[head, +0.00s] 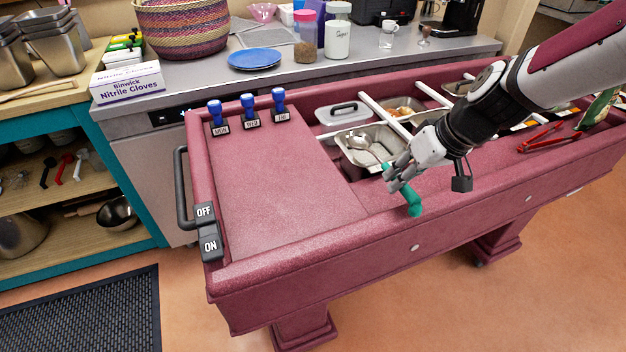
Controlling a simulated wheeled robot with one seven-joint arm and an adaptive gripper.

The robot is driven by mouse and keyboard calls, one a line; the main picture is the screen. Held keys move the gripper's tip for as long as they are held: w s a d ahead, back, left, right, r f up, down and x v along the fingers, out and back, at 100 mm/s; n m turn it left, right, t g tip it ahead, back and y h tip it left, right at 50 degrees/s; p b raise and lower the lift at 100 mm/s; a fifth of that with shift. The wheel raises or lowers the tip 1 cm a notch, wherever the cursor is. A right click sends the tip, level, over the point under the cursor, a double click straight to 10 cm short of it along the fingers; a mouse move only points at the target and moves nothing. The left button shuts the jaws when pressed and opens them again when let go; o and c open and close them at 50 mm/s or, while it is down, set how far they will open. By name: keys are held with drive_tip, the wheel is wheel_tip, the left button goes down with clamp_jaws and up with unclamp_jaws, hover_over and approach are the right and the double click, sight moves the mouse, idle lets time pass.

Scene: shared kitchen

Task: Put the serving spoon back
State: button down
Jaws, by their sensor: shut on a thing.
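The serving spoon has a green handle (412,198) and a steel bowl (358,141). My gripper (393,176) is shut on the spoon near its handle, above the front rim of the maroon cart. The handle points down toward the front. The spoon's bowl shows over a steel pan (347,158) set in the cart's top. I cannot tell whether the bowl touches the pan. My fingers hide part of the spoon's shaft.
A lidded pan (343,113) and a food pan (403,106) sit behind, with white bars (385,116) between. Red tongs (540,138) lie at right. The cart's left top (275,180) is clear. Blue-handled stamps (248,108) stand at its back left.

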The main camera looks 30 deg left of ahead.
drive_tip(key=s+a, duration=0.1)
drive_tip(key=a, duration=0.4)
drive_tip(key=s+a+f+p, duration=0.1)
drive_tip(key=a, duration=0.4)
drive_tip(key=s+a, duration=0.1)
drive_tip(key=a, duration=0.4)
drive_tip(key=shift+a+f, duration=0.25)
drive_tip(key=shift+a, duration=0.05)
drive_tip(key=shift+f, duration=1.8)
drive_tip(key=shift+f, duration=0.1)
drive_tip(key=c, duration=1.5)
unclamp_jaws()
drive_tip(key=shift+s, duration=0.1)
drive_tip(key=shift+r, duration=0.2)
drive_tip(key=v, duration=1.2)
drive_tip(key=shift+p, duration=0.4)
